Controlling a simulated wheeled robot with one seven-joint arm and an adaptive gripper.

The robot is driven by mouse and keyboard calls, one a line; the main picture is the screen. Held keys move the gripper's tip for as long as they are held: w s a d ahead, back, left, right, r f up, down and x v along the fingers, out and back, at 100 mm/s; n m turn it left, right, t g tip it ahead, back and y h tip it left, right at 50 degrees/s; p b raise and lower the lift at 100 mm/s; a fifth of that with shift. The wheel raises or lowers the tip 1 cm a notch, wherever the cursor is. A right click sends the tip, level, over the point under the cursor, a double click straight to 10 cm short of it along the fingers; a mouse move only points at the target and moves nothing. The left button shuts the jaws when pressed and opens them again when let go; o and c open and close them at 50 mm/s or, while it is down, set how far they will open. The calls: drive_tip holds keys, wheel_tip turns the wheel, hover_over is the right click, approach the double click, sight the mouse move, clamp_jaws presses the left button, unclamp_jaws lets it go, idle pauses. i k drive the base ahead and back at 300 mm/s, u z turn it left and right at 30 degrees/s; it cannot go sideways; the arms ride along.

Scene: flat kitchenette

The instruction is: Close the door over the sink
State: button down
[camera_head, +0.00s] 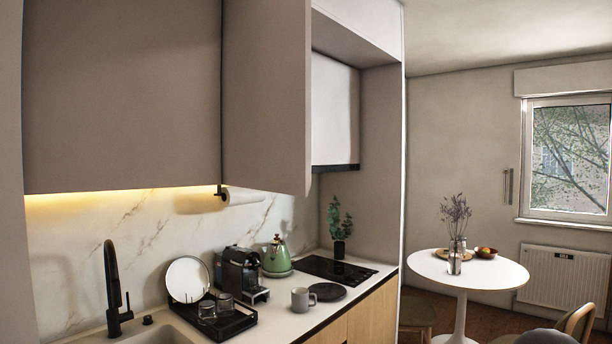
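A flat taupe cabinet door (267,95) stands open and juts out from the row of wall cabinets. To its right is an open recess with a pale hood panel (335,112) inside. A wide taupe cabinet front (120,95) above the sink, left of the open door, looks flush and shut. The sink (160,335) shows only in part at the bottom left, with a black faucet (112,290) beside it. My gripper is not in view, and nothing is seen touching the open door.
The counter holds a round plate (187,279) by a black rack, a coffee machine (241,274), a green kettle (277,258), a grey mug (301,299) and a plant (339,228). A round white table (468,270) and chairs stand at right.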

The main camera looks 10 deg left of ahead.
sight(117, 94)
drive_tip(key=z, duration=1.5)
drive_tip(key=k, duration=1.5)
drive_tip(key=u, duration=1.8)
drive_tip(key=i, duration=1.65)
drive_tip(key=u, duration=0.05)
